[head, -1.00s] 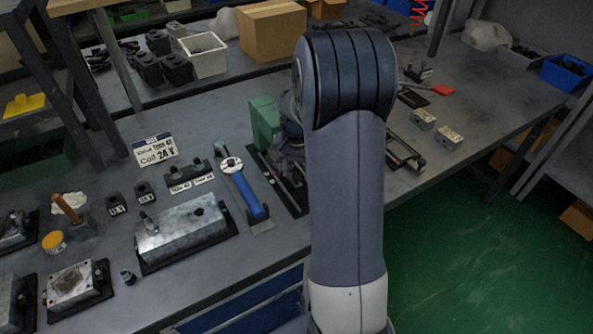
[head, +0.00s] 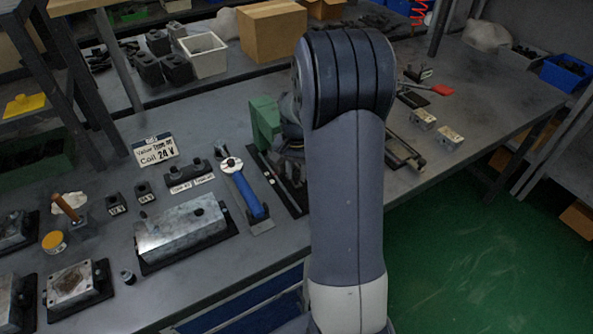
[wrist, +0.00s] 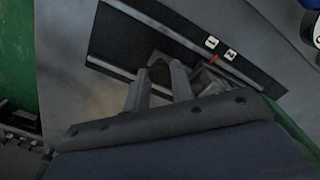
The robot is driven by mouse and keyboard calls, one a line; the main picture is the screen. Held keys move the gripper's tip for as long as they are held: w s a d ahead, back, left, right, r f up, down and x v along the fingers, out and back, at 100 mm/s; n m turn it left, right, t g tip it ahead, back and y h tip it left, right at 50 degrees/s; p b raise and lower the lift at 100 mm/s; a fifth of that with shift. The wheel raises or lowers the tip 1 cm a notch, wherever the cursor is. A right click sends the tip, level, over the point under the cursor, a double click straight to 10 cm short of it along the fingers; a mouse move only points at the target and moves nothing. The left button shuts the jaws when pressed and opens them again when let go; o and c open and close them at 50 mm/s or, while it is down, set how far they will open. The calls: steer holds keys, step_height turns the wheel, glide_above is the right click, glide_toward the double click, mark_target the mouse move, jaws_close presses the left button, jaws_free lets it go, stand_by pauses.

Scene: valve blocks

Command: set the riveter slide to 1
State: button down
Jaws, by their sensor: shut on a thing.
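The riveter is a green body (head: 265,122) on a long black base (head: 281,184), left of my arm in the head view. In the wrist view, its black plate (wrist: 185,38) carries white labels 1 (wrist: 211,43) and 2 (wrist: 230,54). A small red pointer (wrist: 213,59) sits below them, roughly between the two. My gripper (wrist: 158,78) is over the plate, its fingers shut on a dark part, apparently the slide's knob (wrist: 160,70), mostly hidden between them.
A blue-handled tool (head: 246,192) lies close left of the riveter base. Small metal blocks (head: 423,120) stand right of my arm. Bench space behind the sign is clear.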

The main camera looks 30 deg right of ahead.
steer(key=shift+s, duration=0.6)
steer(key=c, duration=1.2)
jaws_free()
step_height(320, 180, up, 11)
steer(key=shift+f, duration=0.1)
